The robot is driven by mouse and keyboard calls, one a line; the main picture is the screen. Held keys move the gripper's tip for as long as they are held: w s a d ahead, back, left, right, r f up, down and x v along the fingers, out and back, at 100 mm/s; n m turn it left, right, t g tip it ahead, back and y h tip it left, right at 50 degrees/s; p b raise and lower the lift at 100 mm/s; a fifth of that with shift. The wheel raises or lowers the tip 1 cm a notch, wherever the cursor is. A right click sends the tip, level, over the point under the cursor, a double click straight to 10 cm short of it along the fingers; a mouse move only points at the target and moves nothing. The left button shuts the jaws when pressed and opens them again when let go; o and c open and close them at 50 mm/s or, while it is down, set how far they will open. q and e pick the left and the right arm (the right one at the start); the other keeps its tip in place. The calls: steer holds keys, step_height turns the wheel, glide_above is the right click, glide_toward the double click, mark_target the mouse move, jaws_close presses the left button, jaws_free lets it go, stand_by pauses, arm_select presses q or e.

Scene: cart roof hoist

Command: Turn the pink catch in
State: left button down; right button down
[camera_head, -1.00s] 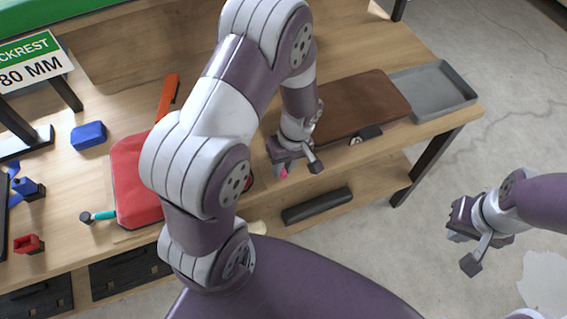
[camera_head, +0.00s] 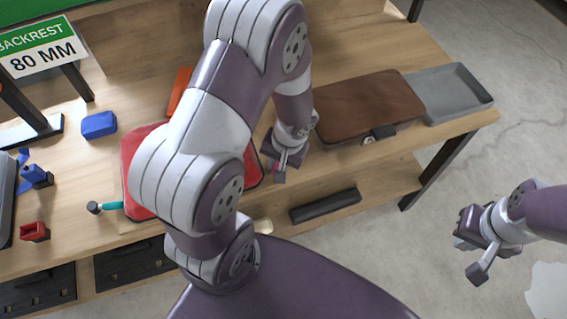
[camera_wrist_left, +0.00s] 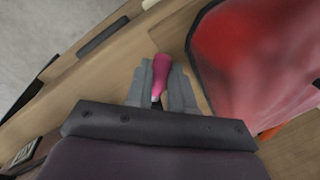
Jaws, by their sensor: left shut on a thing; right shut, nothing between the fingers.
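The pink catch (camera_wrist_left: 158,75) is a small rounded piece between the two grey fingers in the left wrist view. My left gripper (camera_head: 272,166) is shut on it at the bench's front edge, right of the red pad (camera_head: 139,172). In the head view only a sliver of pink shows beside the fingers; the wrist hides the rest. The red pad also fills the upper right of the left wrist view (camera_wrist_left: 262,60). My right gripper (camera_head: 463,238) is shut and empty, out over the floor to the right of the bench.
A brown pad (camera_head: 365,103) with a dark clasp and a grey tray (camera_head: 452,92) lie to the right on the wooden bench. A blue block (camera_head: 99,125), a teal-handled tool (camera_head: 108,206) and a red holder (camera_head: 35,231) lie left. A black bar (camera_head: 325,205) lies on the lower shelf.

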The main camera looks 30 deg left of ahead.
arm_select(q)
steer(key=shift+a+m, duration=0.5)
steer(key=shift+m, duration=0.5)
steer(key=shift+t, duration=0.3)
steer(key=c, duration=1)
jaws_free()
steer(key=shift+o, duration=0.2)
